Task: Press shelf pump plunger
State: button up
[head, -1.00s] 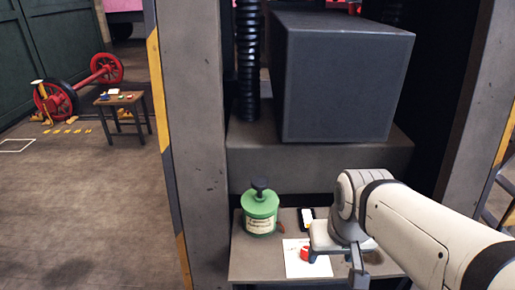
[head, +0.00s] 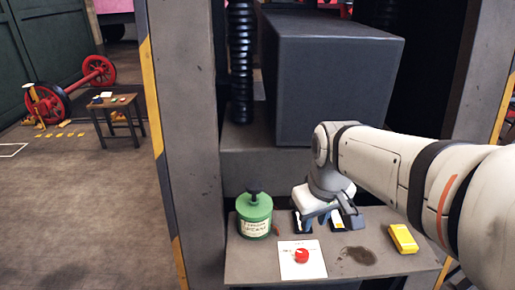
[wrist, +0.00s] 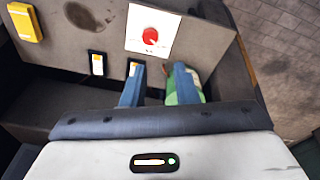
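The green pump (head: 256,220) stands upright at the left end of the shelf, with its black plunger knob (head: 254,190) raised on top. My gripper (head: 328,218) is low over the back of the shelf, right of the pump and apart from it in the head view. In the wrist view, my gripper (wrist: 157,78) has its two blue fingers spread with nothing between them. The green pump (wrist: 172,98) shows partly behind the right finger there. Its plunger cannot be made out in that view.
A red knob (head: 302,256) sits on a white sheet (head: 290,270) at the shelf front. Two black holders with yellow-white pieces show in the wrist view (wrist: 97,63). A yellow box (head: 403,238) and a dark stain lie right. A grey block (head: 335,90) overhangs behind.

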jog(key=w+a+r+n+p, duration=0.1)
jog(key=w+r+n, duration=0.1)
jog(key=w, duration=0.2)
jog(key=w+a+r+n, duration=0.2)
jog(key=w+n, duration=0.1)
jog(key=w+a+r+n+g+p, duration=0.1)
jog(key=w+a+r+n, duration=0.1)
jog(key=w, duration=0.2)
jog(key=shift+w+r+p, duration=0.35)
grip_shut()
jog(key=w+a+r+n+g+p, duration=0.1)
jog(key=w+a+r+n+p, duration=0.1)
jog(key=w+a+n, duration=0.4)
jog(key=w+n, duration=0.1)
jog(key=w, duration=0.2)
